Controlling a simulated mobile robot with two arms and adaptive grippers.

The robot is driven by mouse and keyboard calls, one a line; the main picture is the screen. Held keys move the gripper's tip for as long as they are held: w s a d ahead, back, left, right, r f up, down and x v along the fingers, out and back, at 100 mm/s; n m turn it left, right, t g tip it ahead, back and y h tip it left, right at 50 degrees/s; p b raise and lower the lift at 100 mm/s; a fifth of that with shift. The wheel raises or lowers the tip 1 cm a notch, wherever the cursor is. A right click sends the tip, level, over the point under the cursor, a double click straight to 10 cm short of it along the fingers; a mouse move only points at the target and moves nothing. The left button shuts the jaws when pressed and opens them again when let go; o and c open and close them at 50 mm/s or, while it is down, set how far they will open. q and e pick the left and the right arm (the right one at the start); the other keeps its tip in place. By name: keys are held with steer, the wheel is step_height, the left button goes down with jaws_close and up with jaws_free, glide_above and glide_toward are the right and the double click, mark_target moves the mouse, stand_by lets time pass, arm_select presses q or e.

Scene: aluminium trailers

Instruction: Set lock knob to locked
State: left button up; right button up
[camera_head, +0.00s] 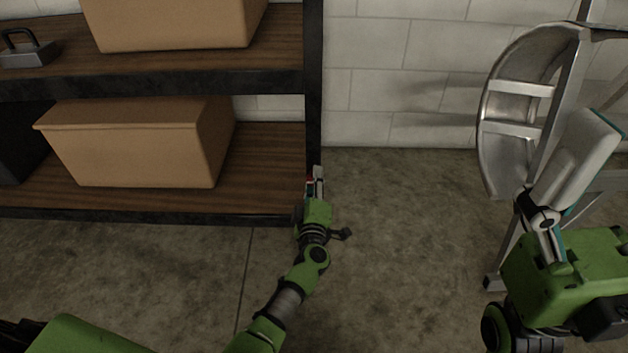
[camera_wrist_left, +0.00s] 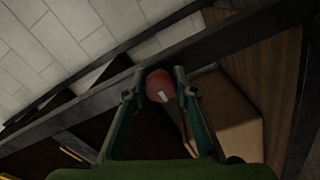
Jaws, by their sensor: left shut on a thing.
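The lock knob (camera_wrist_left: 158,84) is round and red with a small white mark. In the left wrist view it sits between the fingertips of my left gripper (camera_wrist_left: 158,74), which is shut on it. In the head view my left gripper (camera_head: 315,178) reaches to the shelf's right front post, and only a sliver of red (camera_head: 309,182) shows beside its fingers. What the knob is mounted on is hidden there. My right gripper (camera_head: 575,165) is at the right, apart from the knob. Its far finger side is hidden, so its opening does not show.
A shelf rack with a dark post (camera_head: 314,80) and wooden boards holds a lower cardboard box (camera_head: 135,155), an upper box (camera_head: 175,22) and a grey metal weight-like object (camera_head: 28,52). A metal frame with a curved fender (camera_head: 495,130) stands at the right. Concrete floor (camera_head: 410,230) between is clear.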

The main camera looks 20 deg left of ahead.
arm_select(q)
steer(key=o, duration=1.1)
